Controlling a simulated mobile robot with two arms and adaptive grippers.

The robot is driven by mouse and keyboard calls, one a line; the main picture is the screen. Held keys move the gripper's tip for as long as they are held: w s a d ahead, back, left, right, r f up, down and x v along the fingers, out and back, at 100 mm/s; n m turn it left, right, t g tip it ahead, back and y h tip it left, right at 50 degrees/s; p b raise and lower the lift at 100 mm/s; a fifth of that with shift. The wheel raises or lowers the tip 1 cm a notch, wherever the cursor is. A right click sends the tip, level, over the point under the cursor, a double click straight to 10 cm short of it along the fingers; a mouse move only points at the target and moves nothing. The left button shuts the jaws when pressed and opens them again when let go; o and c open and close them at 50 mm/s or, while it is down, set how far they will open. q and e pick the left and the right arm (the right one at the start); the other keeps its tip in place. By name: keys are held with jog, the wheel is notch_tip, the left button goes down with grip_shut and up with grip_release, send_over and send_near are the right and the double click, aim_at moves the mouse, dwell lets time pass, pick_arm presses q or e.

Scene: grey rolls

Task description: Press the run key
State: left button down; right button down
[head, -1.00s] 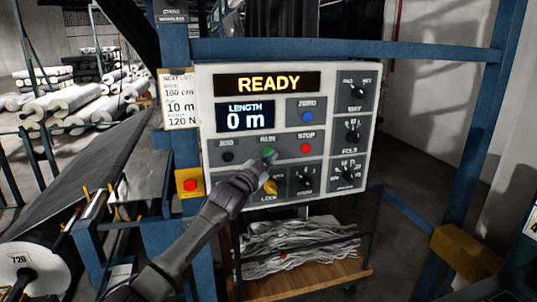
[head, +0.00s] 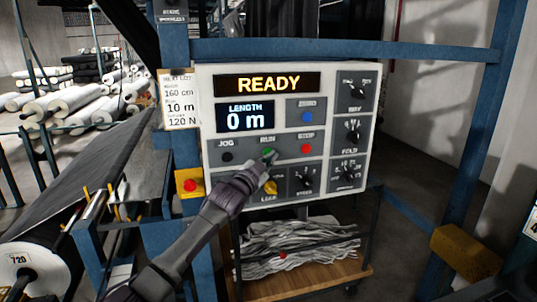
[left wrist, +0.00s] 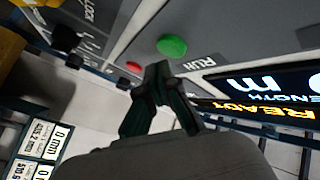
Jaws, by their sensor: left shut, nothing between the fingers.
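The run key is a round green button (head: 268,152) under the RUN label on the grey-white control panel (head: 206,100). It also shows in the left wrist view as a green disc (left wrist: 172,46), just beyond my fingertips. My left gripper (head: 271,159) is shut and empty, its tips at the panel close to the green key. In the left wrist view the shut fingertips (left wrist: 158,72) appear slightly apart from the key. I cannot tell for sure whether they touch. The display (head: 266,83) reads READY and the length screen (head: 246,117) reads 0 m. My right gripper is not in view.
Near the key are the red STOP button (head: 306,148), the black JOG button (head: 227,157), the yellow LOCK knob (head: 270,187) and the blue ZERO button (head: 307,117). A red button on a yellow box (head: 190,185) sits left of the panel. Blue posts frame it.

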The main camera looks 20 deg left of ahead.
pick_arm(q)
jog(key=shift+w+a, duration=0.25)
jog(key=shift+w, duration=0.1)
jog(key=shift+w+a, duration=0.25)
jog(key=shift+w, duration=0.1)
dwell(0.9)
dwell(0.3)
jog(key=shift+s+d+p, duration=0.3)
jog(key=shift+s+d, duration=0.15)
jog(key=shift+s, duration=0.25)
jog(key=s+d+p, duration=0.1)
jog(key=s, duration=0.1)
jog(key=s+d, duration=0.2)
jog(key=shift+p, duration=0.35)
